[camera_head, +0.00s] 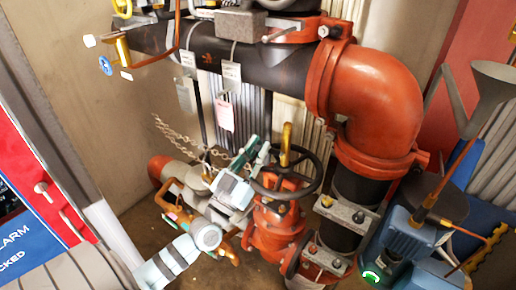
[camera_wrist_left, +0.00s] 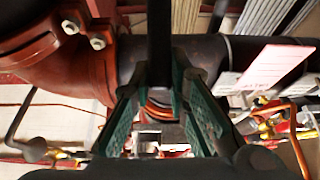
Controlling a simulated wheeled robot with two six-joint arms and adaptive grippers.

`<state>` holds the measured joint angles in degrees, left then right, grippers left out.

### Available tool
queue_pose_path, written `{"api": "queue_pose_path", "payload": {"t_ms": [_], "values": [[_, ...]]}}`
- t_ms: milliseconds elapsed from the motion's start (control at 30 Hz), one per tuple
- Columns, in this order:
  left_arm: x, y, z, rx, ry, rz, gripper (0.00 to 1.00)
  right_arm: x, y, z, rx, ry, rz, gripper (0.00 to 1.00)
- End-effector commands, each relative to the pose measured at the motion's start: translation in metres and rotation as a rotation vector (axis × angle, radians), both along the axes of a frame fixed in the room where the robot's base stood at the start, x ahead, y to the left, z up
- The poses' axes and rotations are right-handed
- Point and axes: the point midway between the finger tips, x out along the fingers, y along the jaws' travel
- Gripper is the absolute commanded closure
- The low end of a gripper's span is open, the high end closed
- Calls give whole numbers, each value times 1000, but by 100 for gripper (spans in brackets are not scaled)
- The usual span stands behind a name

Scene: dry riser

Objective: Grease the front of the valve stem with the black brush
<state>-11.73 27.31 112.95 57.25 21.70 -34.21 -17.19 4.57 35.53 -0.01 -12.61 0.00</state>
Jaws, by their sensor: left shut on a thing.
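The brass valve stem (camera_head: 286,140) stands upright through the black handwheel (camera_head: 303,172) of the red valve (camera_head: 277,222). My left gripper (camera_head: 262,148), with green fingers, is just left of the stem, close to the handwheel rim. In the left wrist view its fingers (camera_wrist_left: 165,85) are shut on a dark shaft, which I take as the black brush (camera_wrist_left: 160,40). The brush's bristles cannot be made out, and in the head view the brush is not clear against the gripper. I cannot tell whether it touches the stem. My right gripper is not seen.
A large red pipe elbow (camera_head: 375,90) rises to the right of the valve. Paper tags (camera_head: 231,70) hang from the dark pipe above. A chain (camera_head: 180,136) hangs to the left. A red alarm cabinet (camera_head: 35,185) stands at far left, and a blue-grey machine (camera_head: 408,238) at lower right.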

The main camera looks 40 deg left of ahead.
Motion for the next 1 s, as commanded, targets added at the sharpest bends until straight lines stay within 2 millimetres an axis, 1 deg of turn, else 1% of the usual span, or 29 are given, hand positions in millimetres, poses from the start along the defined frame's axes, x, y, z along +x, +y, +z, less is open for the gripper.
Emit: {"api": "queue_pose_path", "payload": {"t_ms": [267, 367, 500, 600, 867, 1000], "values": [[0, 0, 0, 0, -1, 0, 100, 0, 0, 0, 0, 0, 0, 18], [0, 0, -8, 0, 0, 1, 100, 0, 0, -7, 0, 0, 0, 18], [1, 0, -23, 0, 0, 1, 100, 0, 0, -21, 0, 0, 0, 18], [1, 0, -28, 0, 0, 1, 100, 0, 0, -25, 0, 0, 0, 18], [1, 0, -25, 0, 0, 0, 100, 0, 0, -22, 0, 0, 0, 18], [2, 0, -17, 0, -1, 0, 100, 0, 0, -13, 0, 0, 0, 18]]}}
